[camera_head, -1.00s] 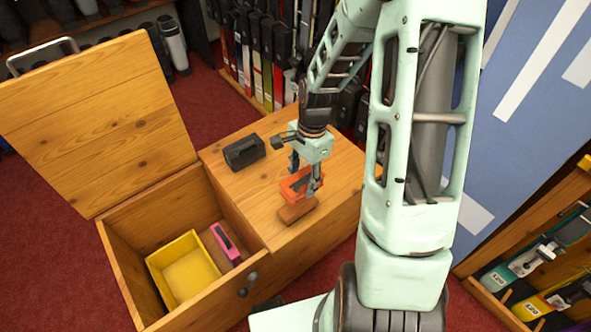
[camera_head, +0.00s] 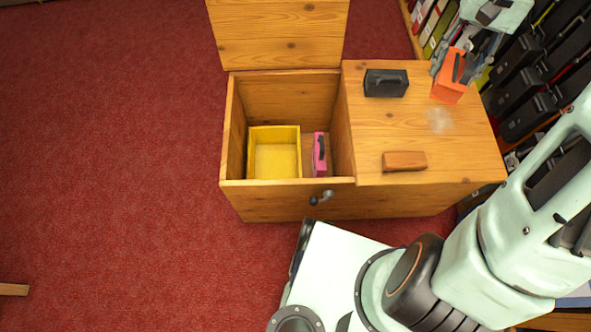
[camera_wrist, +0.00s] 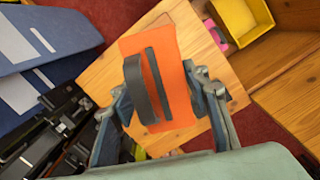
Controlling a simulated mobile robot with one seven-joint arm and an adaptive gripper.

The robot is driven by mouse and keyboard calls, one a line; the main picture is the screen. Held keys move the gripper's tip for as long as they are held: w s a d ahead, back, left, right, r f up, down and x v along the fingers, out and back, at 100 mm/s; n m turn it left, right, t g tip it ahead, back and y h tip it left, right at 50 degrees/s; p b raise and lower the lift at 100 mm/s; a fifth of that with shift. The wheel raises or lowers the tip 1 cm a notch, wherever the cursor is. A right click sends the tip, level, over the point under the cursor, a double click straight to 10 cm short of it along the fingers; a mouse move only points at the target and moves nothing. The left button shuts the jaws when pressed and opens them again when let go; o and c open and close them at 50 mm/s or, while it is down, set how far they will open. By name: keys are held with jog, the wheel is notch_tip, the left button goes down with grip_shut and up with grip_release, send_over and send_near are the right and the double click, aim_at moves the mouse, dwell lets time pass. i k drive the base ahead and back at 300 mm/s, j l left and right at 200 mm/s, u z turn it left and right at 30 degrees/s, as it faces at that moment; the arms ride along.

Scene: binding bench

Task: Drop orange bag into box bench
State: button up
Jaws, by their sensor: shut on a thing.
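The orange bag (camera_head: 447,90) with a dark handle is held by my gripper (camera_head: 456,68) above the back right of the box bench's closed top. The wrist view shows the orange bag (camera_wrist: 184,112) between the two fingers of my gripper (camera_wrist: 163,95), which are shut on it. The wooden box bench (camera_head: 410,128) has its left lid (camera_head: 280,35) standing open. Inside the open compartment are a yellow bin (camera_head: 275,167), which looks empty, and a pink bag (camera_head: 319,155) to its right.
A black bag (camera_head: 386,84) and a brown block (camera_head: 404,161) sit on the closed top. A shelf of dark cases and binders (camera_head: 520,85) stands close behind my gripper on the right. Red carpet (camera_head: 110,150) is clear to the left.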

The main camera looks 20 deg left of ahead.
aim_at(275, 165)
jog(key=k+j, duration=0.1)
jog(key=j, duration=0.15)
jog(key=k+j+u, duration=0.15)
jog(key=i+j+u, duration=0.2)
jog(key=j, duration=1.05)
jog(key=k, duration=0.1)
